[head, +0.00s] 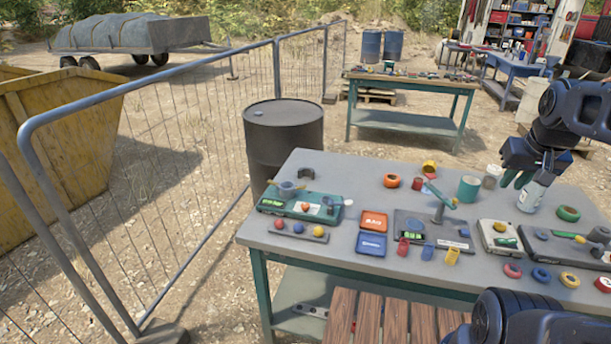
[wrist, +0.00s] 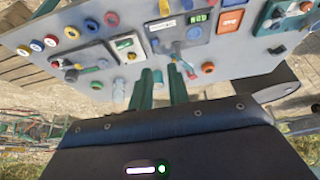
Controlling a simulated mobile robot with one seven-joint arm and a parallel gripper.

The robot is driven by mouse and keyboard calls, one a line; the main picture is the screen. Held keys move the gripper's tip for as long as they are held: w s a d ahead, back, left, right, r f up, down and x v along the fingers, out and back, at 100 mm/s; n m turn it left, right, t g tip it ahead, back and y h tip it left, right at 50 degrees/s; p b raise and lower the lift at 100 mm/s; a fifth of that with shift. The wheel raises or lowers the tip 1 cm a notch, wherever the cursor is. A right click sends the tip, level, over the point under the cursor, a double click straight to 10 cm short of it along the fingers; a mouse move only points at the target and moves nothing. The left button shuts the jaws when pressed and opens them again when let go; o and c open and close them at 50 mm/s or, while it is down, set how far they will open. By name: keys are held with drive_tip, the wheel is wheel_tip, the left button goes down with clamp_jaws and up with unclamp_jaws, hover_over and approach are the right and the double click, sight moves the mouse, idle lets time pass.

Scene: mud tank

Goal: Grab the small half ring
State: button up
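A small dark half ring (head: 305,173) lies on the grey table at its far left corner in the head view, behind a green device (head: 300,205). My gripper (head: 516,180) is over the right part of the table, well to the right of the half ring. In the wrist view my gripper's two green fingers (wrist: 162,88) stand apart with nothing seen held between them. The dark wrist body hides the lower part of that view.
A white bottle (head: 531,196) stands close to my gripper. A teal cylinder (head: 468,188), an orange ring (head: 391,180) and a stand with a teal arm (head: 440,204) lie between gripper and half ring. A black barrel (head: 283,140) stands beyond the table's left end.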

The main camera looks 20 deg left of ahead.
drive_tip(key=o, duration=0.4)
drive_tip(key=shift+w+r, duration=0.1)
drive_tip(key=w+a+r+n+g, duration=0.1)
drive_tip(key=w+a+r+n, duration=0.1)
drive_tip(key=w+a, duration=0.5)
drive_tip(key=w+a+r+n, duration=0.2)
drive_tip(key=w+a, duration=0.1)
drive_tip(key=w, duration=0.7)
drive_tip(key=w+a+r+n+g, duration=0.1)
drive_tip(key=w+a+r+n, duration=0.1)
drive_tip(key=w+a, duration=0.5)
drive_tip(key=n+g, duration=0.3)
drive_tip(key=n, duration=0.6)
hover_over(309, 169)
wheel_tip(309, 169, down, 30)
drive_tip(key=shift+w+a+r, duration=0.1)
drive_tip(key=shift+w, duration=0.05)
drive_tip(key=shift+w+f, duration=0.15)
drive_tip(key=shift+f, duration=2.4)
drive_tip(key=shift+w+f, duration=0.1)
drive_tip(key=shift+f, duration=2.4)
